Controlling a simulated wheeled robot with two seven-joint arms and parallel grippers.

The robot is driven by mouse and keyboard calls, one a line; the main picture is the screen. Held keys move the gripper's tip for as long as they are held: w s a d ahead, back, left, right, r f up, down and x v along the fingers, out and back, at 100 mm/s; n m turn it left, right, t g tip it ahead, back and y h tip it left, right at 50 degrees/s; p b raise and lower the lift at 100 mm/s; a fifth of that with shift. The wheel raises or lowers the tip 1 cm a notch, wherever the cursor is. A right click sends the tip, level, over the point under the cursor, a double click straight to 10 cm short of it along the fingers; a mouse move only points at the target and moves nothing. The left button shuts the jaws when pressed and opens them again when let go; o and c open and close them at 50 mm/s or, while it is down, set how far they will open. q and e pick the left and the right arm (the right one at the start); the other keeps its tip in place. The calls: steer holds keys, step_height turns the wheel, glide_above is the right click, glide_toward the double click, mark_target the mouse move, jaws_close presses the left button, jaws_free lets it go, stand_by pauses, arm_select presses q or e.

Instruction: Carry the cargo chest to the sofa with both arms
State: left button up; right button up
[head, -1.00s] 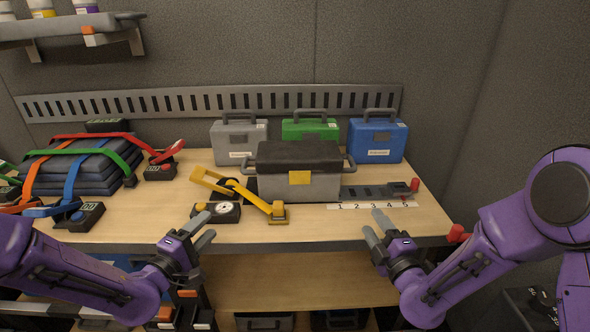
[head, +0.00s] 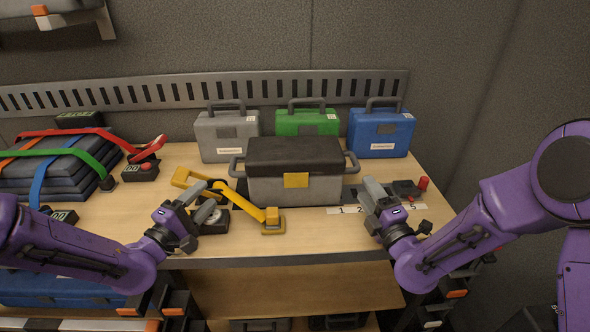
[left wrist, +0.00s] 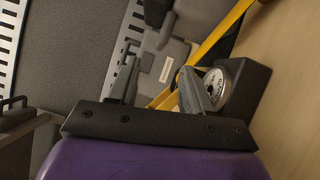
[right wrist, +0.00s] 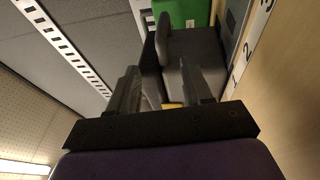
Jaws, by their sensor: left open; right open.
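The cargo chest (head: 267,188) is a grey box with a dark lid, a yellow latch and a handle on each side. It stands on the workbench (head: 300,238) in the middle of the head view. My left gripper (head: 186,202) is open and empty, left of the chest and apart from it, over a gauge box. My right gripper (head: 370,192) is open, close to the right of the chest by its right handle (head: 352,163). In the right wrist view the chest (right wrist: 197,55) shows beyond the fingers (right wrist: 165,90). The sofa is not in view.
A yellow arm (head: 240,203) and a gauge box (head: 216,220) lie left of the chest. Grey (head: 228,150), green (head: 310,122) and blue (head: 380,148) cases stand behind it. Strapped dark pads (head: 45,172) sit at left. A numbered strip (head: 335,210) lies at right.

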mark_target(232, 166)
arm_select(q)
steer(key=x, duration=1.2)
arm_select(e)
steer(key=x, duration=1)
steer(key=shift+w+d, duration=0.1)
steer(key=shift+w, duration=0.1)
arm_select(q)
jaws_close()
arm_select(e)
jaws_close()
arm_select(q)
steer(key=shift+w+r, duration=0.1)
steer(key=shift+w, duration=0.05)
arm_select(e)
steer(key=shift+w, duration=0.15)
